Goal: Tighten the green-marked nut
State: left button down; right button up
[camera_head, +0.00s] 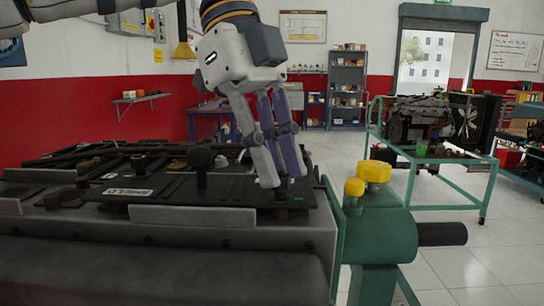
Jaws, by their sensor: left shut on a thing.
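My left gripper (283,183) points down at the right end of the dark engine cover (236,194). Its fingers are close together and shut on a small dark nut (281,196) at the cover surface. The fingers partly hide the nut. My right gripper is not in view.
Dark knobs (202,158) stand up from the cover to the left. A green stand with yellow knobs (374,172) is close on the right. A green cart (435,157) with another engine stands farther back. Clear floor lies between.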

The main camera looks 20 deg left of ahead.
pick_arm(q)
jog(key=m, duration=0.1)
jog(key=m+g, duration=0.1)
jog(key=m, duration=0.1)
jog(key=m+y, duration=0.1)
jog(key=shift+w+d+f+m, duration=0.15)
jog(key=shift+w+m, duration=0.1)
jog(key=shift+m, duration=0.05)
jog(key=shift+d+m+g+y, duration=0.1)
jog(key=shift+m+g+y, duration=0.55)
jog(key=shift+m, duration=1.65)
jog(key=c, duration=1.5)
grip_release()
jog(key=shift+w, duration=0.1)
jog(key=shift+c, duration=0.2)
